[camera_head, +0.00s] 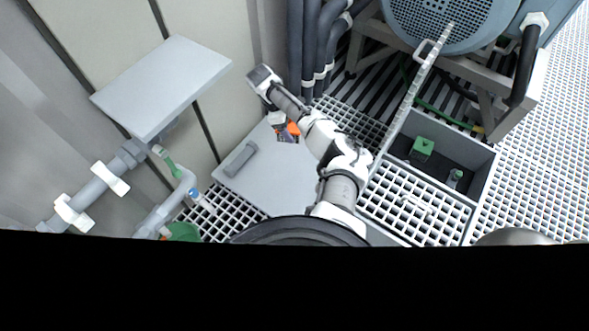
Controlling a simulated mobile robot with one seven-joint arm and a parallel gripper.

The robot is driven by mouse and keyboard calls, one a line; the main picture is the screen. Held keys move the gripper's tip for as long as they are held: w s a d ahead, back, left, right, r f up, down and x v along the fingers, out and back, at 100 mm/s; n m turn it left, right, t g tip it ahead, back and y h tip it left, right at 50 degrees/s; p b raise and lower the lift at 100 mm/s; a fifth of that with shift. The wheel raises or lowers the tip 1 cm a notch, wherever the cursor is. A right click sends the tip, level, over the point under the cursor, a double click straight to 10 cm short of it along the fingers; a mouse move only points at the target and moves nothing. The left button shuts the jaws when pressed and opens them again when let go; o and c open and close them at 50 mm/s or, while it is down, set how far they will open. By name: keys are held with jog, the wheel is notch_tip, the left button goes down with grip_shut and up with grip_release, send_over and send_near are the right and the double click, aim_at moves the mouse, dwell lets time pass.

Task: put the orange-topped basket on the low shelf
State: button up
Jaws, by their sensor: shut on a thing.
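The orange-topped basket (286,134) shows as a small dark patterned body with an orange patch, just left of my forearm. My gripper (277,119) is partly hidden behind my arm; its pale part meets the basket, and it is shut on it. The fingertips are not clear. The low shelf (270,178) is a flat light grey plate below and around the basket in the picture. I cannot tell whether the basket touches the plate or hangs above it.
A grey block (240,159) lies on the low shelf's left part. A higher grey shelf (165,85) juts from the wall at upper left, above pipes (100,185). Dark hoses (312,45) stand behind. An open floor bin (470,146) holds a green block (422,147).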

jog(key=n, duration=0.1)
jog(key=n+t+b, duration=0.1)
jog(key=shift+s+f+n, duration=0.1)
jog(key=shift+f+n, duration=0.1)
jog(key=shift+n, duration=0.1)
jog(key=s+n+b, duration=0.1)
jog(key=n, duration=0.1)
jog(key=s+f+n+t+b, duration=0.1)
jog(key=n, duration=0.1)
jog(key=shift+a+f+t+y+b, duration=0.1)
jog(key=shift+a+t+y+b, duration=0.05)
jog(key=shift+t+y+b, duration=0.15)
jog(key=s+d+f+n+t+y+b, duration=0.1)
jog(key=s+d+f+n+t+b, duration=0.1)
jog(key=s+f+n+b, duration=0.25)
jog(key=shift+n, duration=0.75)
jog(key=f+b, duration=0.1)
jog(key=f, duration=0.5)
jog(key=f+b, duration=0.2)
jog(key=f, duration=0.4)
jog(key=f+b, duration=0.1)
jog(key=f, duration=0.6)
jog(key=shift+s+a, duration=0.25)
jog(key=shift+s, duration=0.15)
jog(key=shift+f, duration=0.15)
jog(key=o, duration=1.1)
jog(key=shift+c, duration=0.2)
